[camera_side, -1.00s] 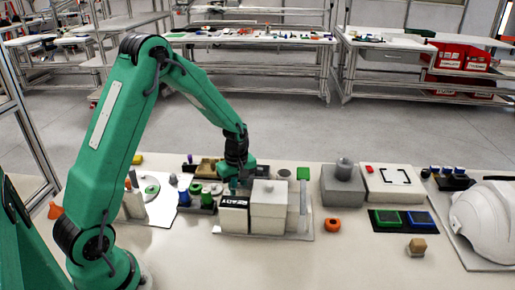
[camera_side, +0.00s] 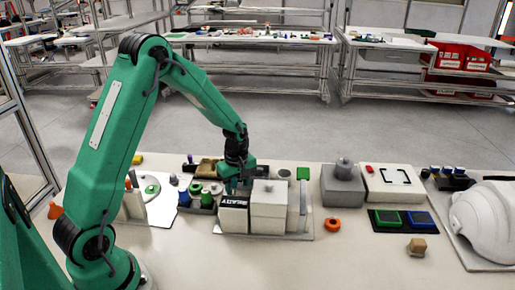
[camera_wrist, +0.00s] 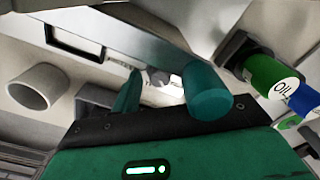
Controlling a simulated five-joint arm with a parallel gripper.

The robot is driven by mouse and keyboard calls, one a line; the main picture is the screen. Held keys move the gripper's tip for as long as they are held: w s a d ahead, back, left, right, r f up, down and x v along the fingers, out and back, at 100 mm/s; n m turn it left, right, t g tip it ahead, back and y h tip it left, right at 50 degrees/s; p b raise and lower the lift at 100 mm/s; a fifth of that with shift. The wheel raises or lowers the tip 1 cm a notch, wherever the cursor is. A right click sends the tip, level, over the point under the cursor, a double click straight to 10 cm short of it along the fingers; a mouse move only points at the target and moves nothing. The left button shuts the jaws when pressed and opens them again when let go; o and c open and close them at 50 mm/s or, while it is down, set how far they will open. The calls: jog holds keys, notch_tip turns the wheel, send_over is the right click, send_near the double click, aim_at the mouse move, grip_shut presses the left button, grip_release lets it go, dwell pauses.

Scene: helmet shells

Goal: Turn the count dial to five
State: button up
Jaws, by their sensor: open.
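My gripper (camera_side: 232,186) is at the end of the green arm, low beside the white box station (camera_side: 268,208) with the READY panel (camera_side: 234,203). In the wrist view the two teal fingers of my gripper (camera_wrist: 165,92) are apart, with nothing held between them. A small grey round knob (camera_wrist: 160,77), perhaps the count dial, shows beyond and between the fingertips. I cannot tell whether a finger touches it. Its setting is too small to read. In the side view I cannot make out the dial.
A green bottle marked OIL (camera_wrist: 268,80) stands close to the right finger in the wrist view. A grey-white tube (camera_wrist: 38,88) is at the left. An orange ring (camera_side: 333,225) and white helmet shell (camera_side: 487,222) lie farther right.

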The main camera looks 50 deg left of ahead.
jog(key=shift+r, duration=0.15)
jog(key=shift+r, duration=3.8)
jog(key=m, duration=0.6)
jog(key=shift+r, duration=0.35)
jog(key=shift+f, duration=0.15)
jog(key=shift+f, duration=3.75)
grip_shut()
